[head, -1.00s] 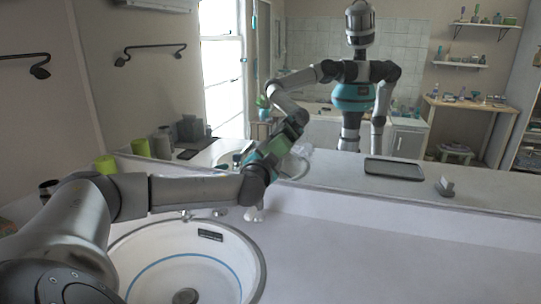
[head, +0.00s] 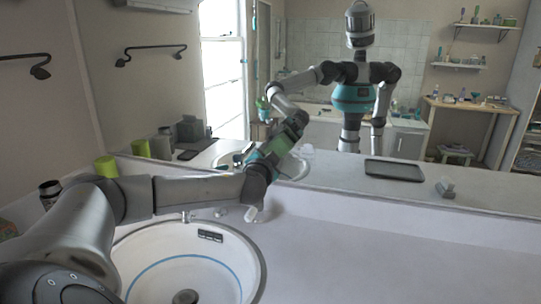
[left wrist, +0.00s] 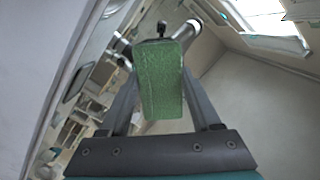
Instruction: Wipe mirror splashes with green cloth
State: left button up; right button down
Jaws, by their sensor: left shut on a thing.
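The mirror (head: 410,60) fills the wall behind the counter and reflects my body and the room. My left gripper (head: 292,130) reaches over the sink to the mirror's lower left part. The left wrist view shows it shut on the green cloth (left wrist: 160,85), a textured green block shape between the two fingers (left wrist: 158,112). In the head view my wrist and the reflection overlap, so I cannot tell whether the cloth touches the glass. I cannot make out any splashes. My right gripper shows in no view directly.
A green cup (head: 106,166) and a dark jar (head: 50,192) stand at the left. The counter (head: 400,255) to the right is clear.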

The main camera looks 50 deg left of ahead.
aim_at(306, 152)
pick_arm(q)
jog(key=shift+w+a+f, duration=0.15)
jog(key=shift+w+a, duration=0.1)
jog(key=shift+w, duration=0.15)
dwell(0.5)
jog(key=shift+d, duration=0.1)
jog(key=shift+w+d+p, duration=0.2)
jog(key=shift+w+d, duration=0.25)
jog(key=shift+d, duration=0.4)
jog(key=shift+w+d+p, duration=0.15)
jog(key=shift+w+d, duration=0.3)
jog(key=shift+d, duration=0.4)
jog(key=shift+w+d+r, duration=0.15)
jog(key=shift+d+r, duration=0.05)
jog(key=shift+d, duration=0.05)
jog(key=shift+w, duration=0.1)
jog(key=shift+w+d, duration=0.25)
jog(key=shift+d, duration=0.3)
jog(key=shift+w+d, duration=0.25)
jog(key=shift+d, duration=0.25)
jog(key=shift+w+d+p, duration=0.3)
jog(key=shift+w+d, duration=0.2)
jog(key=shift+d, duration=0.3)
jog(key=shift+d, duration=0.1)
